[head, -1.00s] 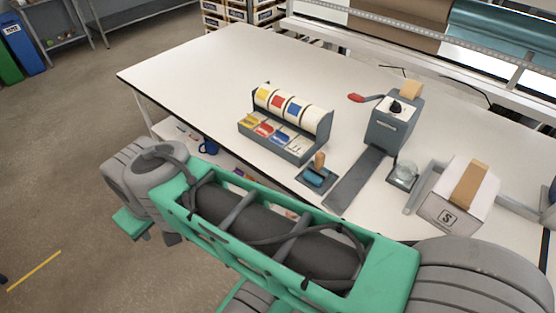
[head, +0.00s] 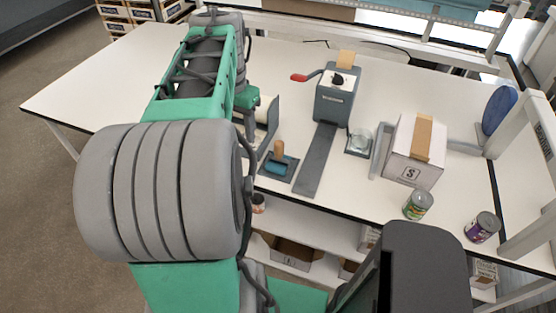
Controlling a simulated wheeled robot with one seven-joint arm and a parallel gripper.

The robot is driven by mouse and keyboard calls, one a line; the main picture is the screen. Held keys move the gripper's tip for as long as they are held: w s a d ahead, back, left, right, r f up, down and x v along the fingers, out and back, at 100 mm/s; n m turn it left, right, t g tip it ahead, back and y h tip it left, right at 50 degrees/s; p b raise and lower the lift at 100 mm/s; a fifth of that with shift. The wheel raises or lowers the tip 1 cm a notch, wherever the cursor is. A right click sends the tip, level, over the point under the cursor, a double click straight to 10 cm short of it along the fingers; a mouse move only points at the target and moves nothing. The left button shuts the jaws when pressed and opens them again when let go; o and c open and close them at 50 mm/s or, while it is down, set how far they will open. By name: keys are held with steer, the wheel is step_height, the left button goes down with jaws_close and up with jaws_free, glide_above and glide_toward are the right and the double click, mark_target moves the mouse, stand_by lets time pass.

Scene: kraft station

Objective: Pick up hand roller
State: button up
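The hand roller (head: 278,166) has a blue roller and an upright tan wooden handle. It sits on a small dark tray (head: 262,176) near the front edge of the white table, just right of my arm in the head view. My arm rises across the left of the view, over the table. Nothing covers the roller from this side.
The label rack is mostly hidden behind my arm. The table's left is clear.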

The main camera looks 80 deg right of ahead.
mark_target(279, 142)
steer(key=s+d+m, duration=0.1)
steer(key=s, duration=0.2)
steer(key=s+d+m, duration=0.1)
steer(key=s, duration=0.2)
steer(key=s+d+f+m, duration=0.1)
steer(key=s+m, duration=0.1)
steer(key=s, duration=0.1)
steer(key=shift+s+d+y, duration=0.25)
steer(key=shift+d+y, duration=0.05)
steer(key=shift+y, duration=0.1)
step_height(279, 142, down, 7)
steer(key=shift+w+d+f+p, duration=0.1)
steer(key=shift+w+d+p, duration=0.05)
steer(key=shift+p, duration=0.85)
steer(key=shift+c, duration=0.4)
jaws_close()
